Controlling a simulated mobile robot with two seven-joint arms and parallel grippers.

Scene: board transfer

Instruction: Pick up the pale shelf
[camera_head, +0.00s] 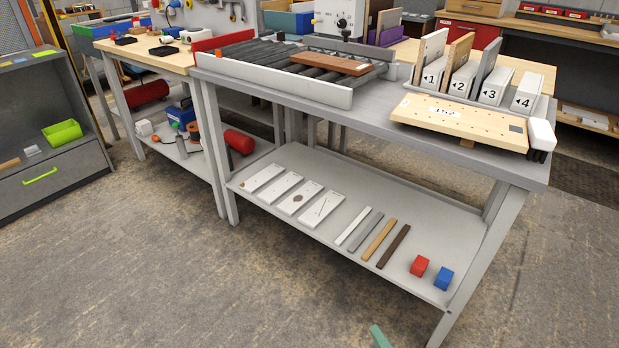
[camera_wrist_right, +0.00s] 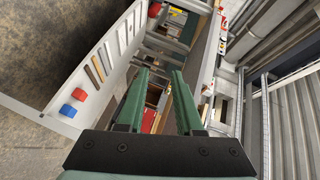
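A pale wooden board (camera_head: 462,124) with small holes and a white label lies flat at the right front of the grey table. Another pale board (camera_head: 430,55) stands upright in the slot marked 1. I cannot tell which of them is the pale shelf. My right gripper (camera_wrist_right: 158,85) is open and empty in the right wrist view, with its two green fingers apart. In the head view only a green tip of it (camera_head: 380,337) shows at the bottom edge, in front of and well below the tabletop. My left gripper is not in view.
A numbered rack (camera_head: 492,88) also holds tan and grey boards. A red-brown board (camera_head: 330,63) lies on the rollers. The table's lower shelf (camera_head: 330,238) carries white panels, colour strips, a red cube (camera_head: 419,266) and a blue cube (camera_head: 443,278). The floor in front is clear.

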